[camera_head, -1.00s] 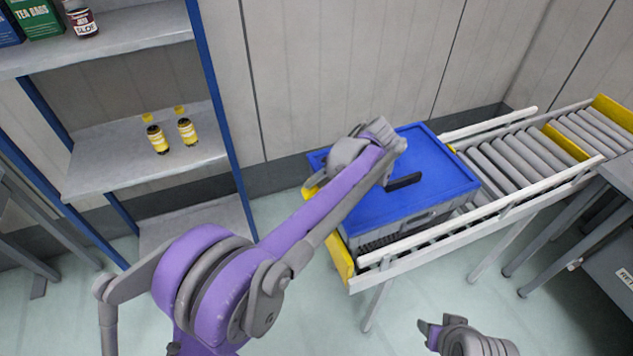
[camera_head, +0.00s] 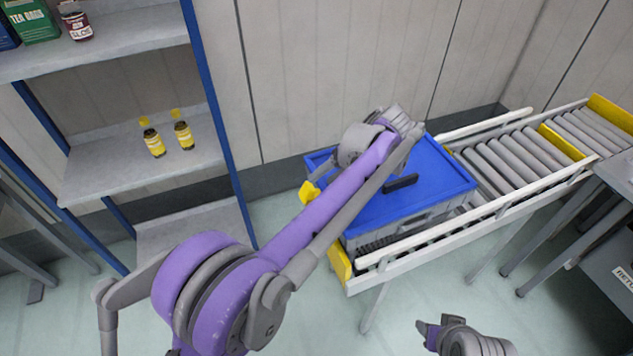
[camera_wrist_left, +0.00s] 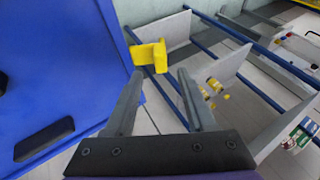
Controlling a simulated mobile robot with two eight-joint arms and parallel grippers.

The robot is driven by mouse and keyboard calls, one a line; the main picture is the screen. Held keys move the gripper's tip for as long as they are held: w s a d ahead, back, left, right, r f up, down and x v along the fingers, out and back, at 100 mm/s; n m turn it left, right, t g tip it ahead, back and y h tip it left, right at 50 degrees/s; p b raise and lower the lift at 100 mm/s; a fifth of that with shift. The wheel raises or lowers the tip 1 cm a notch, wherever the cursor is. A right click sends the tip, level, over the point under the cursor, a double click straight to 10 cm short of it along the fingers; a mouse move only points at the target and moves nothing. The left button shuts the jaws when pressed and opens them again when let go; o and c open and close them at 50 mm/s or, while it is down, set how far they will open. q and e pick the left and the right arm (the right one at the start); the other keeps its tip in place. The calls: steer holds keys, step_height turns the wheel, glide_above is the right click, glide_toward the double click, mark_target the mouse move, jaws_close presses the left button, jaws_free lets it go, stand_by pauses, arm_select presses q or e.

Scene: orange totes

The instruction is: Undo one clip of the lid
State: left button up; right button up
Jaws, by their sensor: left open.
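The blue lid (camera_head: 432,172) lies on a grey tote (camera_head: 408,222) at the near left end of the conveyor. A yellow clip (camera_head: 309,193) sticks out at the lid's left side. In the left wrist view the yellow clip (camera_wrist_left: 150,55) stands just beyond the fingertips, and the blue lid (camera_wrist_left: 60,70) fills the left side. My left gripper (camera_wrist_left: 158,74) is open and empty, its fingers apart and pointing toward the clip. In the head view my left arm reaches over the lid and hides part of it and the fingers. My right gripper (camera_head: 436,330) shows at the bottom; its jaw opening is unclear.
The roller conveyor (camera_head: 520,150) runs to the back right with white side rails. A shelf (camera_head: 145,160) with two yellow-labelled bottles (camera_head: 168,138) stands at the left. A grey table (camera_head: 610,200) is at the right edge. The wall is close behind the tote.

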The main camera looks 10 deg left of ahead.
arm_select(q)
steer(key=v, duration=0.5)
steer(key=shift+d+r, duration=0.2)
steer(key=shift+r, duration=0.05)
steer(key=shift+s, duration=0.1)
steer(key=s+a+f+m+t+h, duration=0.1)
steer(key=s+a+f+m+h, duration=0.25)
steer(key=s+a, duration=0.7)
steer(key=s+f+m+t+h, duration=0.1)
steer(key=s+f+h, duration=0.1)
steer(key=s+f, duration=0.3)
steer(key=s+f+m+t+h, duration=0.1)
steer(key=s+f, duration=0.4)
steer(key=s, duration=0.6)
steer(key=shift+a+t+h, duration=0.35)
steer(key=shift+a+t, duration=0.1)
steer(key=shift+t, duration=0.35)
